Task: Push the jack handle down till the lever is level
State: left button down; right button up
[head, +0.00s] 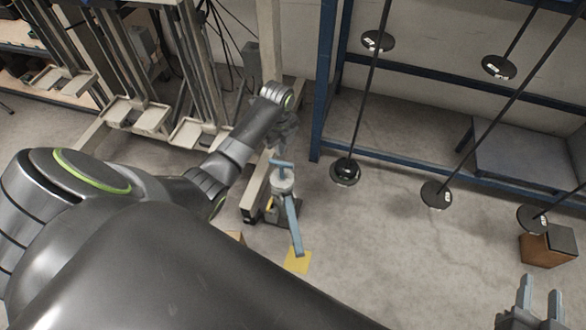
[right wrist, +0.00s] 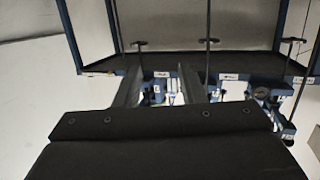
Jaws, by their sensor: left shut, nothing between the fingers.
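The jack (head: 283,186) stands on the floor near the middle of the head view, with a pale round top and a blue bar (head: 294,228) reaching toward the viewer. A short blue crosspiece (head: 280,163) shows at its far side; I cannot tell which blue part is the handle. A pale beam (head: 257,190) runs slanted beside the jack. My left gripper (head: 283,138) is shut and empty just beyond the crosspiece; whether it touches is unclear. My right gripper (head: 540,308) is open and empty at the lower right; its spread fingers show in the right wrist view (right wrist: 160,88).
A yellow floor patch (head: 298,261) lies by the blue bar's near end. Thin dark rods with black discs (head: 345,172) hang at the right before a blue rack (head: 322,90). A brown box (head: 548,246) stands at the right. Metal frames (head: 130,110) fill the upper left.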

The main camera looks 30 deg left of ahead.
pick_arm(q)
jog(key=shift+r+p, duration=0.5)
pick_arm(e)
jog(key=s+a+f+g+y, duration=0.1)
jog(key=s+f+g, duration=0.3)
jog(key=f, duration=0.3)
jog(key=shift+g, duration=0.4)
pick_arm(q)
jog(key=shift+a+r, duration=0.1)
pick_arm(e)
jog(key=shift+w+r, duration=0.1)
